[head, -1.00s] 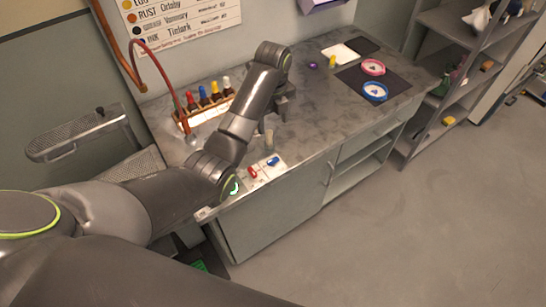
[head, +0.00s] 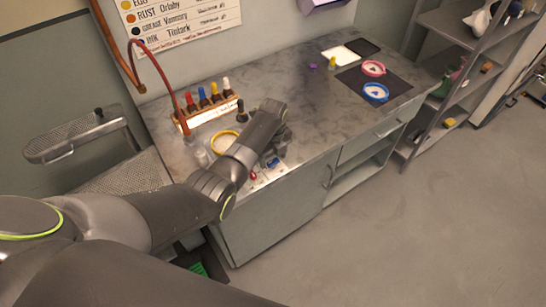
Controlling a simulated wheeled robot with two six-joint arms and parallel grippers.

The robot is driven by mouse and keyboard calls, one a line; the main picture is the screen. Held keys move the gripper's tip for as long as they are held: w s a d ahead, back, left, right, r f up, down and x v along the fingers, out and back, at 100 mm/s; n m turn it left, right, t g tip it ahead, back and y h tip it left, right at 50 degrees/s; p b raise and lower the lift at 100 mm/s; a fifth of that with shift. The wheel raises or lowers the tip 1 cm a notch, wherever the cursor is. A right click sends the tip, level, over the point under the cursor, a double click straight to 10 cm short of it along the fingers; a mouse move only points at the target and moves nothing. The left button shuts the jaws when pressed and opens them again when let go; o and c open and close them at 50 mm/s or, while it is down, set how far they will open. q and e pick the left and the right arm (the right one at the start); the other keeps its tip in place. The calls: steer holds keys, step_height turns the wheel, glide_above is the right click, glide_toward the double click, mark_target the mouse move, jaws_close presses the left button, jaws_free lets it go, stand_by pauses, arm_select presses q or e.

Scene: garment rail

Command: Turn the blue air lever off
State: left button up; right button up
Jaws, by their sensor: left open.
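The blue air lever (head: 273,163) sits on a white panel (head: 268,178) at the front edge of the grey counter. A red lever (head: 253,175) is beside it to the left, partly hidden by my arm. My left gripper (head: 280,148) is open and points down just above and behind the blue lever. Its fingertips are small and dark, and I cannot tell whether they touch the lever. My right gripper is not in view.
A rack of dropper bottles (head: 208,113) and a yellow-rimmed dish (head: 224,142) stand left of my gripper. A dark dropper (head: 241,110) is behind it. Pink (head: 373,68) and blue (head: 376,92) round dishes lie on a dark mat to the right. The counter between is clear.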

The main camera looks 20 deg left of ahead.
arm_select(q)
steer(key=shift+f, duration=0.35)
steer(key=c, duration=1)
